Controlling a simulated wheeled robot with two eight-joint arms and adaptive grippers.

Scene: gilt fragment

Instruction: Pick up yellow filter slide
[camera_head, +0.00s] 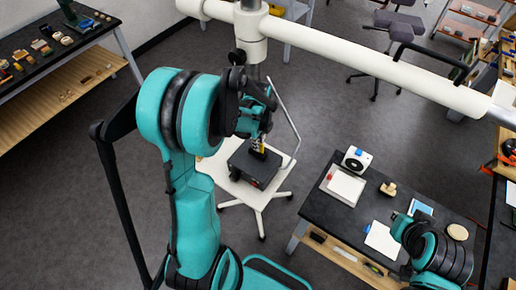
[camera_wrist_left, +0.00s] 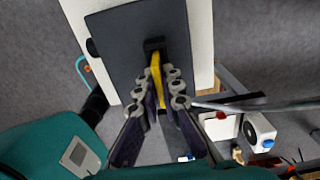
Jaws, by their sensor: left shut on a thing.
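The yellow filter slide (camera_wrist_left: 157,72) stands between the fingers of my left gripper (camera_wrist_left: 159,80) in the left wrist view. Its far end is at a dark slot on top of a black box (camera_wrist_left: 122,50); I cannot tell whether it is still seated there. In the head view my left gripper (camera_head: 257,141) is directly above the black box (camera_head: 250,168), with a bit of yellow at its tips. The gripper is shut on the slide. My right arm shows at the lower right of the head view, but its fingertips are not visible.
The box stands on a small white wheeled stand (camera_head: 220,172). A dark table (camera_head: 340,225) to the right holds a white tray, a white device (camera_head: 356,159) and papers. A white overhead beam (camera_head: 370,62) crosses above. A bench (camera_head: 75,45) is at upper left.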

